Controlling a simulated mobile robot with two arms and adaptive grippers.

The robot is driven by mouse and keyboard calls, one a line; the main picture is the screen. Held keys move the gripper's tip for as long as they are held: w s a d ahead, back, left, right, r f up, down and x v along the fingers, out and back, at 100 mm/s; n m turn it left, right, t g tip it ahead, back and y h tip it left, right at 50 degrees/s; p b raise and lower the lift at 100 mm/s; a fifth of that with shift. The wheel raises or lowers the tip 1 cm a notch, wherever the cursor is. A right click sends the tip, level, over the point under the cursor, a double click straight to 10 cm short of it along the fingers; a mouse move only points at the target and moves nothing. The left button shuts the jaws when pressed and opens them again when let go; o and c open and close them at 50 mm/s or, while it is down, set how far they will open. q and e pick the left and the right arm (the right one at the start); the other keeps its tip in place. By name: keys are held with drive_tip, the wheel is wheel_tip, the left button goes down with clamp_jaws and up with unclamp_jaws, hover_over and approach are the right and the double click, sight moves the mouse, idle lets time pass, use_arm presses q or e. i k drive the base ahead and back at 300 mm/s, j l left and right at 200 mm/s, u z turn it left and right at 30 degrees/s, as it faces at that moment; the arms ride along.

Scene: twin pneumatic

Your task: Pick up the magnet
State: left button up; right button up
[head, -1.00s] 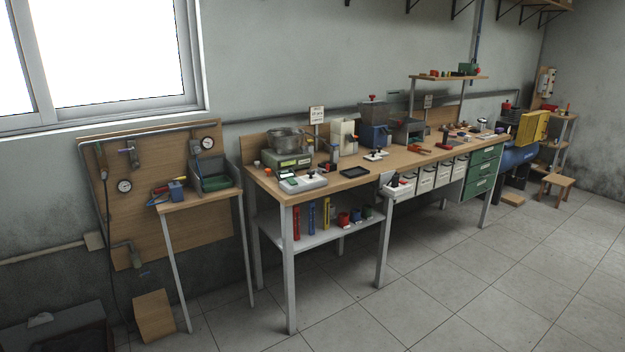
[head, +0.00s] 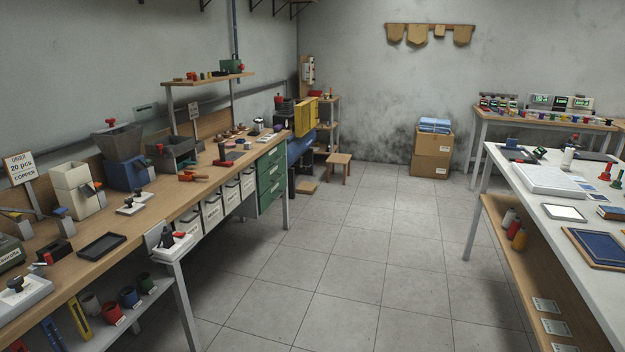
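I cannot make out for certain which item is the magnet; many items in view are small. A wooden workbench (head: 130,232) runs along the left wall. On it lie an orange-red tool (head: 193,176) and a dark red item (head: 228,158), too small to name surely. A black shallow tray (head: 101,246) lies near its front edge. A white block with a black knob (head: 132,205) stands behind the tray. Neither of my grippers is in view.
A white-topped table (head: 520,205) stands at the right, with a blue-lined tray (head: 598,247) on it. The tiled floor (head: 335,250) between is clear. A small stool (head: 339,170) and cardboard boxes (head: 432,154) stand at the back. A far bench (head: 540,117) holds colourful items.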

sight(221, 161)
drive_tip(key=i+z, duration=0.25)
drive_tip(key=i, duration=1.8)
drive_tip(key=i+u, duration=0.4)
drive_tip(key=i+l+u, duration=0.1)
drive_tip(key=i+u, duration=0.3)
drive_tip(key=i+l+u, duration=0.15)
drive_tip(key=u, duration=0.25)
drive_tip(key=i+l+u, duration=0.4)
drive_tip(key=k+j, duration=0.05)
